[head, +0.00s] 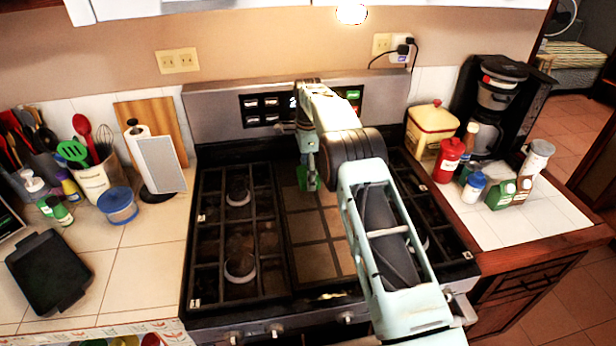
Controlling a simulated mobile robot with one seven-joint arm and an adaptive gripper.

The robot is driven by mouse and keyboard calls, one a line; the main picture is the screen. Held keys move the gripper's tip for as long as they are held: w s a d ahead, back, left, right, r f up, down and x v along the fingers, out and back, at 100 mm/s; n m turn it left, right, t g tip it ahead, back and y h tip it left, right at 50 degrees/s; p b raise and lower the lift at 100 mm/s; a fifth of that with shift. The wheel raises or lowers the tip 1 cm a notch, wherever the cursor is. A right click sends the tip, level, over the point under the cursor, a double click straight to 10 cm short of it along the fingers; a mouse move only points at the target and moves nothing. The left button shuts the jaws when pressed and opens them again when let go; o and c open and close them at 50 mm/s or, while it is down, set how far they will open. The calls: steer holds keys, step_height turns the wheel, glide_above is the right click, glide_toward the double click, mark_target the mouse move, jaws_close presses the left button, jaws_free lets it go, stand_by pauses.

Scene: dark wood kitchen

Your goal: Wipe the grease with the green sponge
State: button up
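My gripper (309,184) points down over the back part of the stove's flat middle griddle (322,240). A small green piece, which looks like the green sponge (302,175), shows at its fingertips, and the fingers appear shut on it. My arm hides part of the sponge and the right side of the stove. Whether the sponge touches the griddle is hard to tell. The griddle is brownish with darker lines; I cannot make out a distinct grease patch on it. A small pale yellowish mark (330,296) shows at the stove's front edge.
Burner grates (238,240) flank the griddle. At right stand a coffee maker (490,100), a yellow canister (431,128), a red bottle (449,160) and green containers (502,195).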

step_height(320, 180, up, 3)
steer(key=shift+f+p, duration=0.2)
steer(key=shift+p, duration=0.45)
steer(key=shift+r, duration=1.5)
steer(key=shift+d, duration=0.1)
